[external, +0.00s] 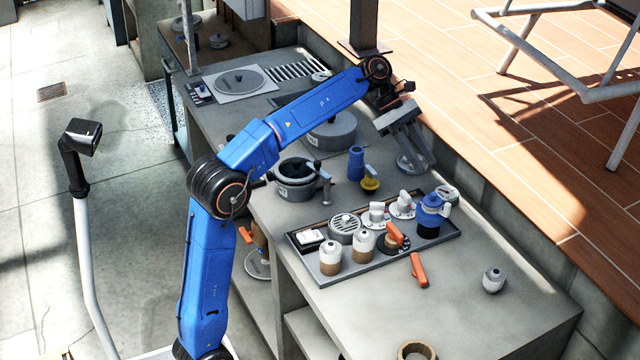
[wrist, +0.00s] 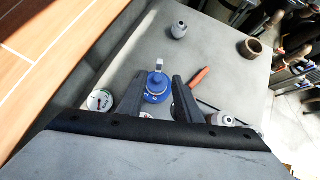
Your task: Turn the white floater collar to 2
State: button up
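My gripper (external: 420,158) is open and empty, above the counter behind the tray; its two fingers also show in the wrist view (wrist: 159,98). Two white dials with red marks, one left (external: 376,214) and one right (external: 402,206), sit at the back of the tray. Two white bottle-shaped floats with tan lower parts, left (external: 330,256) and right (external: 362,244), stand at its front. I cannot tell which is the white floater, and no collar number is readable. A blue floater-like body (external: 431,212) with a dark base stands at the tray's right end; it appears between my fingers in the wrist view (wrist: 157,86).
The grey tray (external: 352,276) also holds a round grille (external: 344,226) and an orange-handled valve (external: 394,238). A small pale bottle (external: 493,281) stands right. Pots and a blue bottle (external: 356,163) stand behind. The right counter is mostly clear.

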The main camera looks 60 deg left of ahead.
aim_at(448, 204)
jog(key=x, duration=1.4)
jog(key=shift+d, duration=0.1)
grip_shut()
